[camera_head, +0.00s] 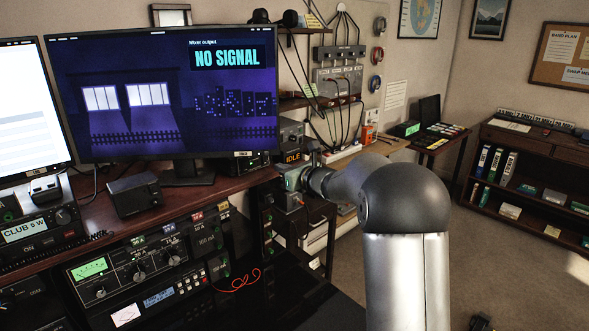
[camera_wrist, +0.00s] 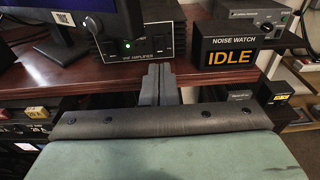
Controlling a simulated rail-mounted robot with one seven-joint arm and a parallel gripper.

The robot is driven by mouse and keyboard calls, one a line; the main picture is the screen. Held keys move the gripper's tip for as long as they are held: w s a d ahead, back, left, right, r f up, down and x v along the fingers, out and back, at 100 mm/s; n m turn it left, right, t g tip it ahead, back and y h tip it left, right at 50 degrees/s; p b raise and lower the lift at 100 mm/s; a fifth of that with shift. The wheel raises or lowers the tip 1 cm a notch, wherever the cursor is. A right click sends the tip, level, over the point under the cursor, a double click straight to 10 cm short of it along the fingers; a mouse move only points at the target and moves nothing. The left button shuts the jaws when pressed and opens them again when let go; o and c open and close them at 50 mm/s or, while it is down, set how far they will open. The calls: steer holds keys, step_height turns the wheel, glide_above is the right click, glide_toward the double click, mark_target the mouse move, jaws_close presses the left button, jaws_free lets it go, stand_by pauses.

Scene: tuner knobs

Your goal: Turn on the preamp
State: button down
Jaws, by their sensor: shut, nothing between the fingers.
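My gripper (camera_wrist: 160,70) is shut and empty, its two grey fingers pressed together. In the wrist view its tips overlap the desk's front edge in the picture, just below a black box labelled as an amplifier (camera_wrist: 138,46). That box has a lit green light, a large knob at its left and what looks like a second control at its right. I cannot make out a label reading preamp in either view. In the head view my gripper (camera_head: 288,182) is at the right end of the desk, its fingers too small to tell apart. I cannot tell whether they touch anything.
A noise watch box reading IDLE (camera_wrist: 230,54) stands right of the amplifier box. A monitor (camera_head: 160,95) reading NO SIGNAL stands on the wooden desk (camera_head: 95,225). Radio gear with knobs (camera_head: 140,265) sits below the desktop. Open floor (camera_head: 500,255) lies at the right.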

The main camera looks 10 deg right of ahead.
mark_target(264, 161)
steer(key=p+x, duration=0.1)
steer(key=x, duration=0.4)
steer(key=f+b, duration=0.1)
steer(key=b, duration=0.2)
steer(key=shift+w+a+t+b, duration=0.1)
steer(key=shift+w+t+b, duration=0.05)
steer(key=shift+t+b, duration=0.15)
steer(key=t+y+b, duration=0.1)
steer(key=b, duration=0.5)
steer(key=shift+a+b, duration=0.1)
steer(key=shift+b, duration=0.3)
steer(key=shift+r+t+p, duration=0.3)
steer(key=shift+r, duration=0.25)
steer(key=shift+f+b, duration=0.3)
steer(key=shift+b, duration=0.2)
steer(key=b+v, duration=0.3)
steer(key=v, duration=1.1)
